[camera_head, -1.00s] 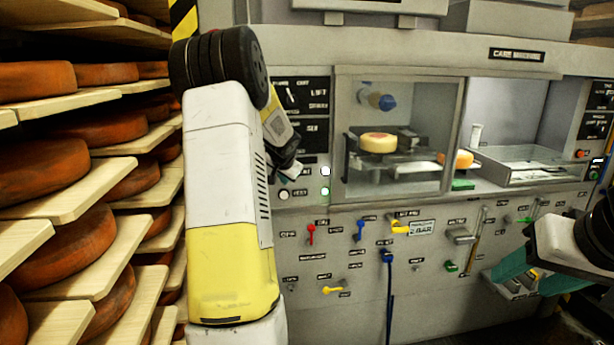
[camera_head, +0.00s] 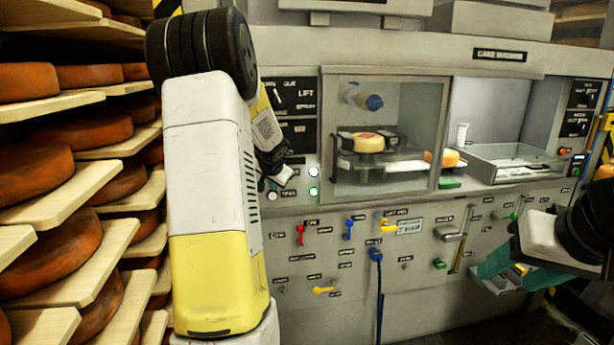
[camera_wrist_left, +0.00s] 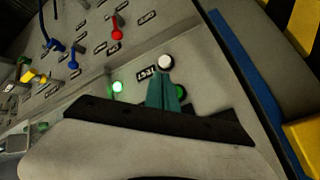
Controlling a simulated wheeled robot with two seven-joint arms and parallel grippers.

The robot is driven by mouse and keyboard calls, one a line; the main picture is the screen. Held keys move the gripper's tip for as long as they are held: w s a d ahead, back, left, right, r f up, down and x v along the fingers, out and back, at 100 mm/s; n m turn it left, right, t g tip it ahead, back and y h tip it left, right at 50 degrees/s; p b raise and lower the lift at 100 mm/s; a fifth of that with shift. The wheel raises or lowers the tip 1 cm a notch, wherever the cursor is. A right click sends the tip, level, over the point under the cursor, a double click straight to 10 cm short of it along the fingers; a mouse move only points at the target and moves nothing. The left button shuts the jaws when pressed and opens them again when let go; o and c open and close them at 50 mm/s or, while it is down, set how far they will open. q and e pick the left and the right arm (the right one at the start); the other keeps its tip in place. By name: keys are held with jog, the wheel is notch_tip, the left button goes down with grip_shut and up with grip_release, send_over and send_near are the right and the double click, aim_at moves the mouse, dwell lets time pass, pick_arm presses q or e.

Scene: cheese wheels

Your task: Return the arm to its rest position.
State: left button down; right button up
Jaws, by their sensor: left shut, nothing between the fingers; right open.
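My left arm crosses the left of the head view, and its gripper (camera_head: 284,178) is at the button panel (camera_head: 297,188) of the grey machine. In the left wrist view the teal fingers (camera_wrist_left: 163,92) are together with nothing between them. They point at the panel near a white button (camera_wrist_left: 166,62), a lit green button (camera_wrist_left: 117,87) and a darker green one (camera_wrist_left: 180,91). I cannot tell whether the fingertips touch the panel. My right gripper (camera_head: 503,268) is at the lower right of the head view, its teal fingers apart and empty, in front of the machine's lower front.
Wooden shelves (camera_head: 75,232) with several orange cheese wheels (camera_head: 50,237) stand close on the left of my left arm. The machine's glass chamber (camera_head: 385,100) holds a pale cheese (camera_head: 369,142). Another cheese (camera_head: 441,159) lies right of it. Small coloured levers (camera_head: 300,233) stick out below.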

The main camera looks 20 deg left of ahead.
pick_arm(q)
jog(key=s+d+r+n, duration=0.1)
jog(key=s+d+r, duration=0.5)
jog(key=s+d+r+g+h, duration=0.1)
jog(key=s+d+h, duration=0.2)
jog(key=s+d, duration=0.7)
jog(key=s+d+h, duration=0.3)
jog(key=s+d, duration=0.7)
jog(key=s, duration=0.7)
jog(key=shift+s+d+r+n+g, duration=0.3)
jog(key=shift+s+d+r+g, duration=0.05)
jog(key=shift+s+g, duration=0.05)
dwell(4.3)
